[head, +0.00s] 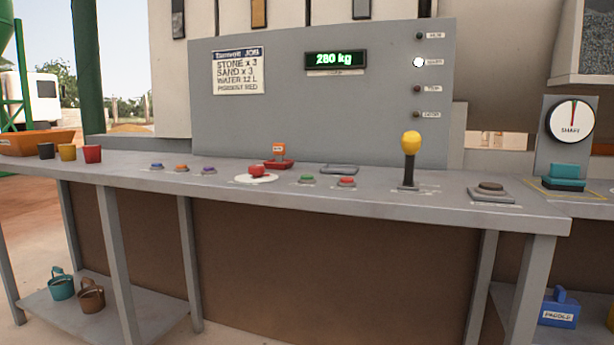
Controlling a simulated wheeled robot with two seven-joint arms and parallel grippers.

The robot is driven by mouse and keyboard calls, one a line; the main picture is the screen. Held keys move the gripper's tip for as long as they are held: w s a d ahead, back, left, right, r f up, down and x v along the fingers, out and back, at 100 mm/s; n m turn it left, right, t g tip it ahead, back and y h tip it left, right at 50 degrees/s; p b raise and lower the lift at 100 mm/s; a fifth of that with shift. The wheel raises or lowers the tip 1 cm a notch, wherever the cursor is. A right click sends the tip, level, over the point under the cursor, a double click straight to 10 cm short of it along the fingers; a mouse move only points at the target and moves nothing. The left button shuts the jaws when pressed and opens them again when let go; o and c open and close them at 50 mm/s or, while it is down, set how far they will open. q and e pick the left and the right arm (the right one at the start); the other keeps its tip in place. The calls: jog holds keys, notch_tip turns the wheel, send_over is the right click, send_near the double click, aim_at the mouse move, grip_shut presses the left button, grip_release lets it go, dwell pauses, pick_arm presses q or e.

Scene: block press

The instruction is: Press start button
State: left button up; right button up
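A green button (307,179) sits on the grey counter, with a red button (346,182) just to its right. Small labels lie by them but are too small to read, so I cannot confirm from print which one is start. A larger red mushroom button (257,170) stands on a white round plate to the left. Blue (157,166), orange (182,168) and purple (209,170) buttons sit farther left. Neither of my grippers shows in the head view.
The grey counter (420,208) carries a yellow-knobbed lever (410,150), a dark button on a plate (491,187), a teal block (565,173) and several cups at left. A display (336,59) reads 280 kg. One panel lamp (418,62) is lit white.

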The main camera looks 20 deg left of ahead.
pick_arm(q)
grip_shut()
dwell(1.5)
